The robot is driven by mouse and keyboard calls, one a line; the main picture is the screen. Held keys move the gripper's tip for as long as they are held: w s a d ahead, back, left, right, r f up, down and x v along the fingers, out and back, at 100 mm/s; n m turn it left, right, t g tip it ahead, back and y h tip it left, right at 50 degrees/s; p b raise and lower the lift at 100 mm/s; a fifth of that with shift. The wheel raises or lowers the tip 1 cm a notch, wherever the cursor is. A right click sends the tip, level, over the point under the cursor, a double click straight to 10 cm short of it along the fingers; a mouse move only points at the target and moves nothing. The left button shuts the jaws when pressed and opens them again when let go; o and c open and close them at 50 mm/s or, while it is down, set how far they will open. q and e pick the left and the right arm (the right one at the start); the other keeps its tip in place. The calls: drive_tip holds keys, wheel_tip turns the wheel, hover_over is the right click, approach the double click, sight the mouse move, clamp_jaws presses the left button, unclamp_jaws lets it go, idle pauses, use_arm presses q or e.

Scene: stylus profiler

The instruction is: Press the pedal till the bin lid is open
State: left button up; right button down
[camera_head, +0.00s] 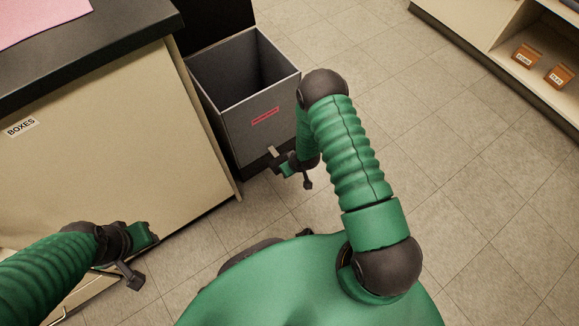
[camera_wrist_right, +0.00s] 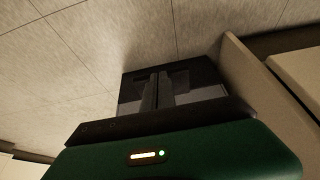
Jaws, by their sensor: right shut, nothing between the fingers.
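The grey bin (camera_head: 238,118) stands on the floor beside the cabinet, with a red label on its front. Its dark lid (camera_head: 213,22) stands raised at the back, and the inside is open to view. A small light-grey pedal (camera_head: 274,153) shows low at the bin's front. My right gripper (camera_head: 280,168) is down at the pedal; its fingers are shut and empty in the right wrist view (camera_wrist_right: 156,90). I cannot tell whether it touches the pedal, as the hand hides part of that spot. My left gripper (camera_head: 152,233) is in front of the cabinet, away from the bin; its fingers are unclear.
A cream cabinet (camera_head: 110,140) with a dark top and a "BOXES" label stands close on the bin's left. A shelf unit (camera_head: 480,40) with small orange boxes is at the upper right. The tiled floor (camera_head: 460,180) between is clear.

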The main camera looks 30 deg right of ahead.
drive_tip(key=s+p+v, duration=0.1)
drive_tip(key=p+v, duration=0.2)
drive_tip(key=v, duration=0.5)
drive_tip(key=shift+s+f+p, duration=0.35)
drive_tip(key=shift+s, duration=0.05)
